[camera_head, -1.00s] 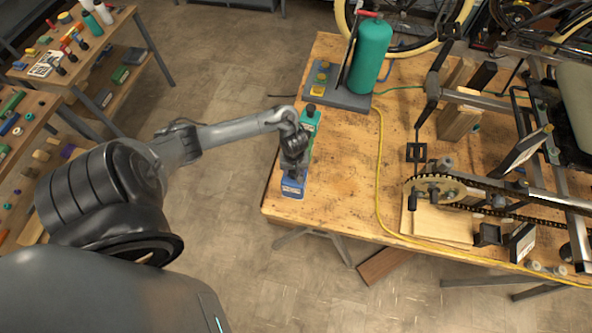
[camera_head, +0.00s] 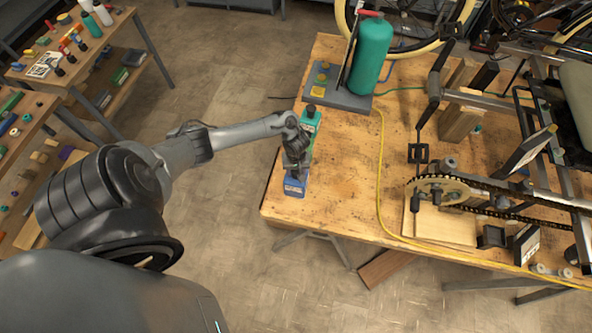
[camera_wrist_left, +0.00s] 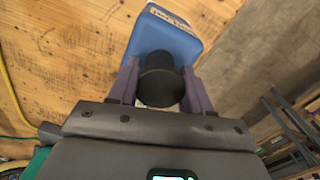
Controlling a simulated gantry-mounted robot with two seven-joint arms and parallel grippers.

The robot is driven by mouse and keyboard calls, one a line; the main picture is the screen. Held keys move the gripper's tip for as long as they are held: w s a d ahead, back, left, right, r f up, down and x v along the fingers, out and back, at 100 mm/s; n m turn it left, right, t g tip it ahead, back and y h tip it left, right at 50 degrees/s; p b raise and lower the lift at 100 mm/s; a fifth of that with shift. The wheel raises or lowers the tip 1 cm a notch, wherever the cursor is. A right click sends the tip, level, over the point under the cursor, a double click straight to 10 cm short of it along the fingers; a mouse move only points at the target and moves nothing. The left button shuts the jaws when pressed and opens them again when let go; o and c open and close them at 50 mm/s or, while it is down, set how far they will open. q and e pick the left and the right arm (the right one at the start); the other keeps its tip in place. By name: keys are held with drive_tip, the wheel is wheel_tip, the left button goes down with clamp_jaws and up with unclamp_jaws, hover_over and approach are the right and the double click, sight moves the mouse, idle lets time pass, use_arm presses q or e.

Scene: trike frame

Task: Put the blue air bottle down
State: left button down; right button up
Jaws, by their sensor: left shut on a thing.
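The blue air bottle (camera_head: 294,186) is at the left edge of the wooden workbench (camera_head: 340,200) in the head view. In the left wrist view the bottle (camera_wrist_left: 165,38) shows its blue body, a pale label and a black cap between my fingers. My left gripper (camera_head: 296,166) is shut on the bottle at the cap end. Whether the bottle's base touches the bench top is hard to tell. My right gripper is not in view.
A green bottle with a black cap (camera_head: 311,122) stands just behind my left gripper. A large green cylinder (camera_head: 370,55) stands on a grey base. A yellow cord (camera_head: 379,165) crosses the bench. The trike frame with its chain (camera_head: 480,190) fills the right side.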

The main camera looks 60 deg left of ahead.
use_arm(q)
drive_tip(key=shift+f, duration=0.1)
drive_tip(key=shift+c, duration=2.4)
unclamp_jaws()
